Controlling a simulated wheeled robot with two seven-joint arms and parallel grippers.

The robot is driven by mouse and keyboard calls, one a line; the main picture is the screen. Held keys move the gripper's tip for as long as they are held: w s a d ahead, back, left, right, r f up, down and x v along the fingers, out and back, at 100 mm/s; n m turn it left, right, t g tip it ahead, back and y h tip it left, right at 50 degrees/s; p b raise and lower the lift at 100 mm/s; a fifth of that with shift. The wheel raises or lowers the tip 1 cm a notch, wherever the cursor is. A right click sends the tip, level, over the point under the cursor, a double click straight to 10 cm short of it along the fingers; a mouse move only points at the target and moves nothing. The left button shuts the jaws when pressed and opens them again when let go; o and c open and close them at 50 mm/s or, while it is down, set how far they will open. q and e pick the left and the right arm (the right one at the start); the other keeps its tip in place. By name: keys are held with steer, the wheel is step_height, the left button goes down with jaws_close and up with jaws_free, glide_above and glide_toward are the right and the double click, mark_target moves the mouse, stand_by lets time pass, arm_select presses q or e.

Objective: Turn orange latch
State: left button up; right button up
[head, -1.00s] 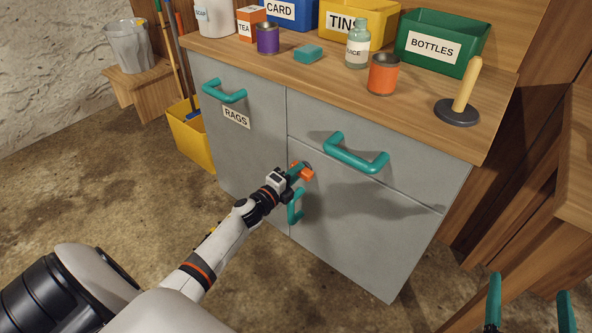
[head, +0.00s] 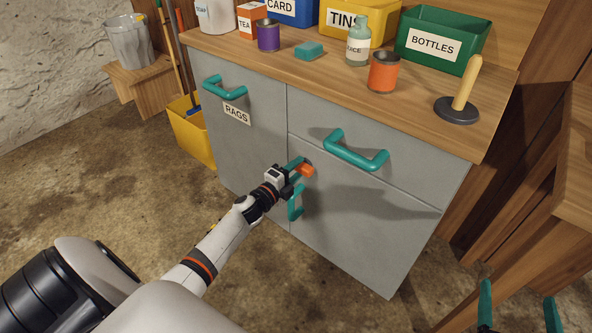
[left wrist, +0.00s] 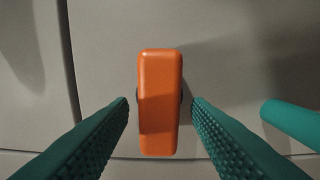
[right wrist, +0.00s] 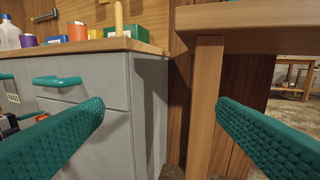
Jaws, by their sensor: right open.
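The orange latch (head: 307,170) is on the grey cabinet front, below the wide drawer handle and above a small teal handle. In the left wrist view the latch (left wrist: 160,100) is an upright orange bar. My left gripper (head: 299,164) is at the latch. Its teal fingers (left wrist: 160,101) stand open on either side of the bar, with a narrow gap at each side. The latch's base is hidden behind the bar. My right gripper (head: 518,292) is open and empty at the lower right, also seen in its wrist view (right wrist: 160,102).
Teal handles (head: 356,152) stick out from the cabinet, and a small vertical one (head: 296,203) is just below the latch. The wooden top (head: 330,85) holds jars and bins. A wooden table (head: 550,215) stands at the right, near my right gripper.

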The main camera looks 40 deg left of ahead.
arm_select(q)
steer(key=shift+s, duration=0.15)
steer(key=shift+s, duration=0.25)
steer(key=s+p, duration=0.2)
steer(key=s, duration=0.9)
steer(key=shift+a+p, duration=0.35)
steer(key=shift+a, duration=0.1)
arm_select(e)
steer(key=s+d+f+g+h, duration=0.2)
steer(key=s+f+g, duration=0.2)
steer(key=f+g, duration=0.3)
steer(key=shift+s+d+f, duration=0.35)
steer(key=shift+d+f, duration=0.05)
steer(key=shift+f, duration=0.7)
arm_select(q)
steer(key=shift+s, duration=0.1)
